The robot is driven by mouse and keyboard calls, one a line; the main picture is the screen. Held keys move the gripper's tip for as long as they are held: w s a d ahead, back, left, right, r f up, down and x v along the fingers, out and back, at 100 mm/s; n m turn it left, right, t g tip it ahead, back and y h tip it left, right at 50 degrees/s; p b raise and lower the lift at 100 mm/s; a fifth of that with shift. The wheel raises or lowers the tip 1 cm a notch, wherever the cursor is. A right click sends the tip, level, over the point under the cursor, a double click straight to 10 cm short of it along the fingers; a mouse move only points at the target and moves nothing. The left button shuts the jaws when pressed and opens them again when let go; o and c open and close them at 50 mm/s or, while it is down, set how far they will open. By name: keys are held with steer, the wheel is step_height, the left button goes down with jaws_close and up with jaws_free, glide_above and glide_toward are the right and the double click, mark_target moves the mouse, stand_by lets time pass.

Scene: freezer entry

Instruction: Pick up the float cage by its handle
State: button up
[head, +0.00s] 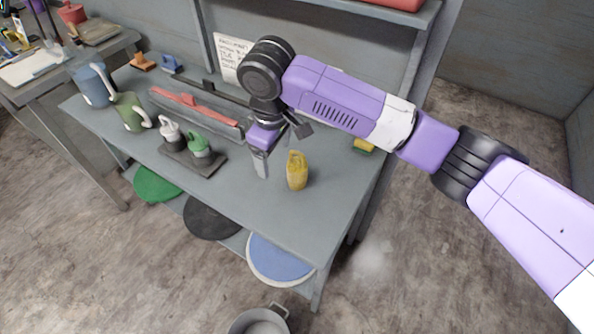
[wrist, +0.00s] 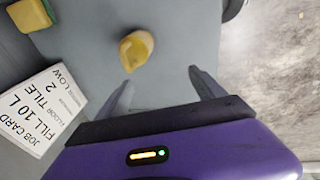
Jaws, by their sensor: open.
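No thing in view can be told for certain as the float cage. A small yellow upright object (head: 297,172) with a narrowed top stands alone on the grey table. It also shows in the wrist view (wrist: 137,50), ahead of the fingertips and left of the middle between them. My gripper (head: 268,158) is above the table, left of the yellow object in the head view. It is open and empty in the wrist view (wrist: 158,84), apart from the yellow object. A white handled item (head: 170,132) and a green handled item (head: 199,146) stand on a dark tray (head: 206,168).
A blue jug (head: 93,84) and a green jug (head: 131,112) stand at the table's left. A long grey holder (head: 212,122) with a red bar lies behind the tray. A job card (wrist: 38,105) and a yellow-green sponge (wrist: 30,14) are nearby. The table's front right is clear.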

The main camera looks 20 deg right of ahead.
mark_target(294, 163)
steer(key=d, duration=0.1)
steer(key=d+r+h, duration=0.1)
steer(key=d, duration=0.1)
steer(key=shift+d+r, duration=0.15)
steer(key=shift+d, duration=0.15)
steer(key=shift+d+g, duration=0.3)
steer(key=shift+d, duration=0.05)
steer(key=shift+w+d+f+p, duration=0.15)
steer(key=shift+f+p, duration=0.05)
steer(key=shift+f, duration=1.05)
steer(key=shift+w+d+f+p, duration=0.1)
steer(key=shift+w+f+p, duration=0.15)
steer(key=shift+f, duration=1)
steer(key=shift+w+d+f+p, duration=0.1)
steer(key=shift+d+f+p, duration=0.1)
steer(key=shift+f, duration=1.05)
steer(key=c, duration=1.5)
